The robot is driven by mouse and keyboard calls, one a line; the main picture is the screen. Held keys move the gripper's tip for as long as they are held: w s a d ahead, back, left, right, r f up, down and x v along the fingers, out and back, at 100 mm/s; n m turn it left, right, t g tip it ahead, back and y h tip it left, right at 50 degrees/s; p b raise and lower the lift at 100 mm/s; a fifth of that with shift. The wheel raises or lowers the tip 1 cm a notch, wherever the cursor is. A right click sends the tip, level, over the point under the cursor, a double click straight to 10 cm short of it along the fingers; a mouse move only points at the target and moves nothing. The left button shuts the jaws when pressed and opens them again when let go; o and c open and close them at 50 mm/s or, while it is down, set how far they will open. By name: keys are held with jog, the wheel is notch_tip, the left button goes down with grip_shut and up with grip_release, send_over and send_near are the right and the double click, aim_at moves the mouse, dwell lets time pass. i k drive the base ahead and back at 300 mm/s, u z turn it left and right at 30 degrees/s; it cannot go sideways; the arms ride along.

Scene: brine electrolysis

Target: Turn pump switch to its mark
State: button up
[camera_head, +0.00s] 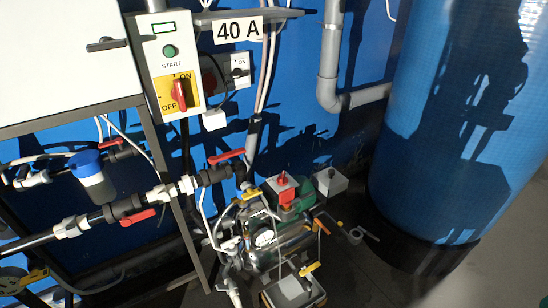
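A grey control box (168,60) with a green START button (169,51) carries a red rotary handle (179,94) on a yellow ON/OFF plate. The handle stands roughly upright, tilted slightly. To its right, a small light-grey switch box (240,83) has a dark round knob (238,72). On the floor, a green and steel pump-like unit (270,238) has a box with a red knob (282,178) on top. I cannot tell which of these is the pump switch, and no mark is clearly readable. My gripper is not in view.
A pale cabinet (60,60) stands at left. Pipes with red-handled valves (227,156) cross below the control box. A large blue tank (450,120) stands at right, with arm-like shadows on it. Grey pipe (330,60) runs down the blue wall. Dark floor shows between unit and tank.

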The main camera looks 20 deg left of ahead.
aim_at(282, 180)
jog(key=u, duration=0.45)
jog(key=i, duration=0.95)
jog(key=u, duration=0.45)
